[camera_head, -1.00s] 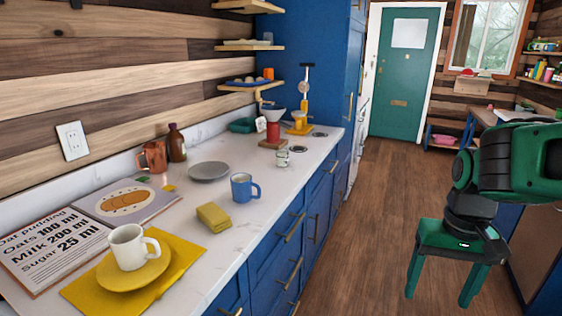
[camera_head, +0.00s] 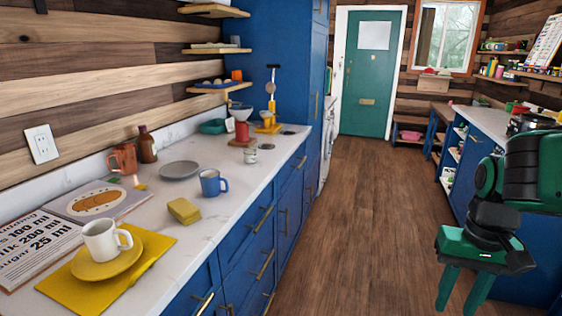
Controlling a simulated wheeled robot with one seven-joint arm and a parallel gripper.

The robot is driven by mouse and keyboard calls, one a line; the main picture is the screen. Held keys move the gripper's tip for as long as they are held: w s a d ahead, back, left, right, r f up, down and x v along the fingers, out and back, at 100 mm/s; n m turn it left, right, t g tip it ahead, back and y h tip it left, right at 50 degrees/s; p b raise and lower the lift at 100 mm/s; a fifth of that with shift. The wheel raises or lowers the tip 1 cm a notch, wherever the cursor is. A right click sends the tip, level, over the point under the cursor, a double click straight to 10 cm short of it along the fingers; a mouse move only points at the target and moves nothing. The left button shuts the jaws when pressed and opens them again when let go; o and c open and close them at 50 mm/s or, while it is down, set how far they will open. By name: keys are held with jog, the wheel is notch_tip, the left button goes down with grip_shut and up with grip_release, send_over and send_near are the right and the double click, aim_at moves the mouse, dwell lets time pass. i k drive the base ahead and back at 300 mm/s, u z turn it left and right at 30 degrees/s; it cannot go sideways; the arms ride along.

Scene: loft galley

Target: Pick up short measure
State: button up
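No item is clearly labelled as the short measure. A small whitish cup or jar with faint marks (camera_head: 250,154) stands upright on the left counter, near its front edge. It is too small to tell whether it is a measure. A blue mug (camera_head: 211,187) stands nearer, and a white mug (camera_head: 101,241) sits on a yellow plate (camera_head: 91,265). My gripper (camera_head: 460,300) hangs at the right over the floor, fingers pointing down and apart, with nothing seen between them. It is well away from the left counter and touches nothing there.
The left counter (camera_head: 222,226) also bears a yellow sponge-like block (camera_head: 184,210), a grey plate (camera_head: 179,170), a copper mug (camera_head: 124,158), a brown bottle (camera_head: 147,144) and an open recipe book (camera_head: 38,244). A right-hand counter (camera_head: 480,120) holds dark pots. The wooden floor (camera_head: 350,210) between is clear.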

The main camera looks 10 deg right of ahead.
aim_at(249, 150)
jog(key=z, duration=0.4)
jog(key=k, duration=0.95)
jog(key=z, duration=0.4)
jog(key=i, duration=0.8)
jog(key=u, duration=0.35)
jog(key=i, duration=2)
jog(key=u, duration=0.15)
